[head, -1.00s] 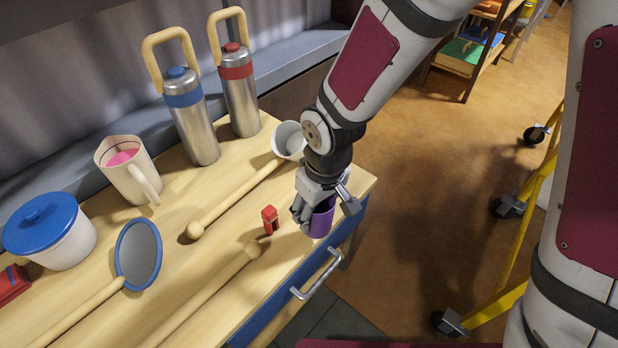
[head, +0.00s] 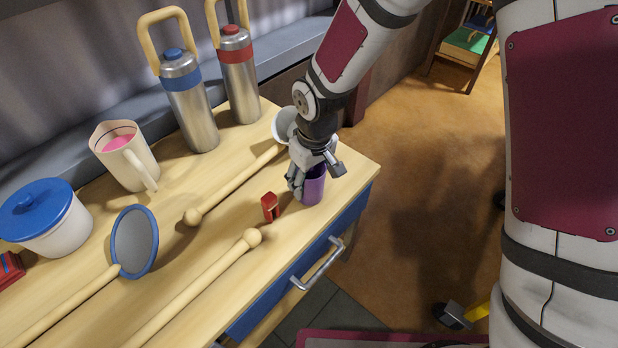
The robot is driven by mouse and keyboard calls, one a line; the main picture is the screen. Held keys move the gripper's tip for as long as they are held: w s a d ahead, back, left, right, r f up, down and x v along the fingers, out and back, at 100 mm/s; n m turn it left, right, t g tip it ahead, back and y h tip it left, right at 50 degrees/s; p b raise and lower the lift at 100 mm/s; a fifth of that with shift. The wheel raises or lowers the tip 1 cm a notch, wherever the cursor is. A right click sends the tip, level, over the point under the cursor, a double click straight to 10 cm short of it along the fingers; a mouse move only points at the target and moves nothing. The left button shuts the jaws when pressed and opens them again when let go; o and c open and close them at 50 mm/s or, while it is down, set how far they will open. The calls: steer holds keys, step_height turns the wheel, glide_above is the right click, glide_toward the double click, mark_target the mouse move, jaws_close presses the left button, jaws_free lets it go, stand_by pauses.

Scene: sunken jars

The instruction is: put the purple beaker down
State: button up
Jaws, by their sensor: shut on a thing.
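The purple beaker (head: 314,187) is at the right end of the wooden table (head: 345,178), near its front edge. My gripper (head: 313,176) points down over it and is shut on it. The fingers hide the upper left part of the beaker. The beaker looks upright. Its lower end is at or just above the table top; I cannot tell whether it touches.
A small red object (head: 270,207) stands just left of the beaker.

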steer(key=shift+f, duration=0.15)
steer(key=o, duration=1.3)
steer(key=r+p, duration=0.1)
steer(key=r, duration=0.3)
steer(key=r+p, duration=0.1)
steer(key=r, duration=0.3)
steer(key=s+d+r+p, duration=0.1)
steer(key=r, duration=0.3)
steer(key=shift+r, duration=0.15)
